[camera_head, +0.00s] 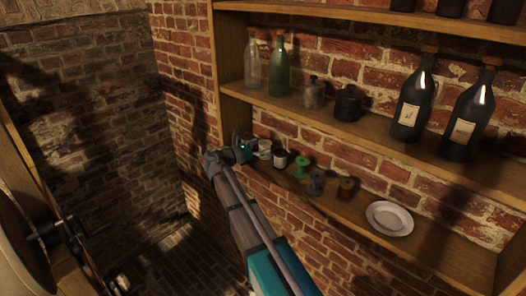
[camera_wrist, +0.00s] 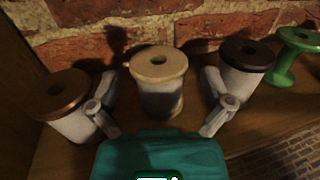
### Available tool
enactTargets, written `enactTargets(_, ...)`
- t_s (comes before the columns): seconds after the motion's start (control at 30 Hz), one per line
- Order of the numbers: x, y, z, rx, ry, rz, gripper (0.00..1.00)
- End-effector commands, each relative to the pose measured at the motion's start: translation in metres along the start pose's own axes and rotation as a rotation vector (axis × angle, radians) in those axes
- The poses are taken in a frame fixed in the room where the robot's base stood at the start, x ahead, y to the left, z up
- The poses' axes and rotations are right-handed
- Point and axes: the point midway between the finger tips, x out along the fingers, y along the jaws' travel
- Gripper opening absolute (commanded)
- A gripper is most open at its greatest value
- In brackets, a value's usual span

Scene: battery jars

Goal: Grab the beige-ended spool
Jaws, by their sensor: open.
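The beige-ended spool (camera_wrist: 158,82) stands upright on the wooden shelf in the middle of the wrist view, with a pale body and a hole in its top. My gripper (camera_wrist: 159,98) is open, with one finger to the left of this spool and one to the right. Nothing is held. Whether a finger touches the spool I cannot tell. In the head view my gripper (camera_head: 242,150) is at the left end of the lower shelf, and the beige-ended spool (camera_head: 264,148) shows small just right of it.
A brown-ended spool (camera_wrist: 62,92) stands close by the left finger, and a dark-ended spool (camera_wrist: 246,60) close by the right finger. A green spool (camera_wrist: 294,52) is farther right. A brick wall (camera_wrist: 140,20) is close behind. A white plate (camera_head: 390,218) lies along the shelf.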

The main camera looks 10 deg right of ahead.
Motion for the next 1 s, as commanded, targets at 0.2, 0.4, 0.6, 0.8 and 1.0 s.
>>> enactTargets(0.2,0.017,0.0,0.0,0.0,0.0,-0.001,1.0)
enactTargets(0.4,0.018,0.0,0.0,0.0,0.0,-0.001,1.0)
enactTargets(0.6,0.018,0.0,0.0,0.0,0.0,-0.001,1.0)
enactTargets(0.8,0.018,-0.001,0.0,0.0,0.0,-0.002,0.94)
enactTargets(1.0,0.018,-0.001,0.0,0.0,0.0,-0.002,0.57)
